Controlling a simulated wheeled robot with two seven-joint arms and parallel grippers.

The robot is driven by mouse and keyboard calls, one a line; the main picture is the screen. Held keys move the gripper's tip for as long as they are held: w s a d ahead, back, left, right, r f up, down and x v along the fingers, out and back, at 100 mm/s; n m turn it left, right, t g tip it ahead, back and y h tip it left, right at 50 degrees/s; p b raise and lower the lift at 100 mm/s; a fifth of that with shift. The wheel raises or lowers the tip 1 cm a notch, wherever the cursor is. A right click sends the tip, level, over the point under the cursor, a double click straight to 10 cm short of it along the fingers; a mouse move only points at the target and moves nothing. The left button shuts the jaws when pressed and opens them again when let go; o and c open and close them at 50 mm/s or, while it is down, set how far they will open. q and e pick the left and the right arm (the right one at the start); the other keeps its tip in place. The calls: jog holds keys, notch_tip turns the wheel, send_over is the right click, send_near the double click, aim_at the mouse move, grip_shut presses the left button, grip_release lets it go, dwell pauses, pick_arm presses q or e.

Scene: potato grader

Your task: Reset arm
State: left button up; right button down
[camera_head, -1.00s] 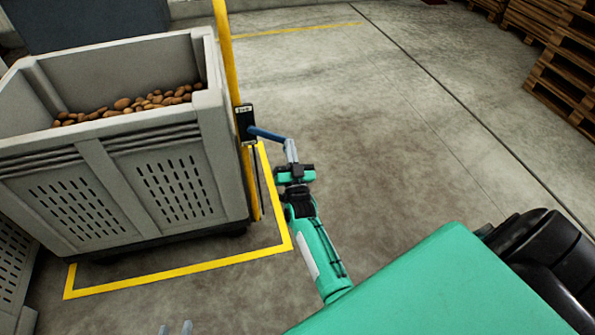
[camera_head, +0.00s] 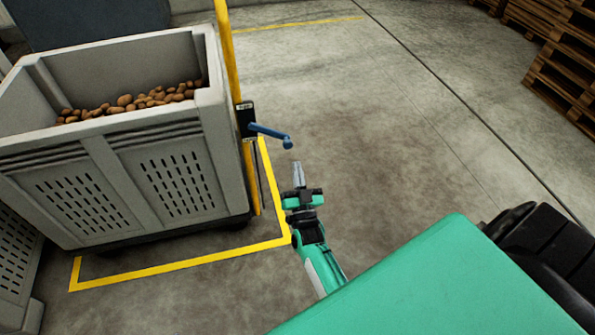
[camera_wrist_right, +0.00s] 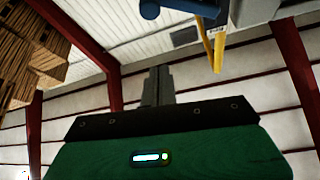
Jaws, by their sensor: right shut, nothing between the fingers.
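My right gripper (camera_head: 298,172) is shut and empty in the head view, its grey fingers pointing away from me. It also shows in the wrist view (camera_wrist_right: 158,80), with the fingers together. The blue lever handle (camera_head: 270,132) sticks out to the right from a black box (camera_head: 246,119) on a yellow post (camera_head: 228,60). A gap shows between the fingertips and the lever's knob. In the wrist view the blue knob (camera_wrist_right: 149,10) is at the top edge, beyond the fingertips. My left gripper is out of view.
A grey bin (camera_head: 165,190) with potatoes (camera_head: 130,102) stands at the left, beside the post. Yellow floor lines (camera_head: 185,264) run around it. Wooden pallets (camera_head: 565,75) are stacked at the top right. The floor (camera_head: 400,150) right of the post is clear.

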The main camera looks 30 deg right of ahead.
dwell(0.6)
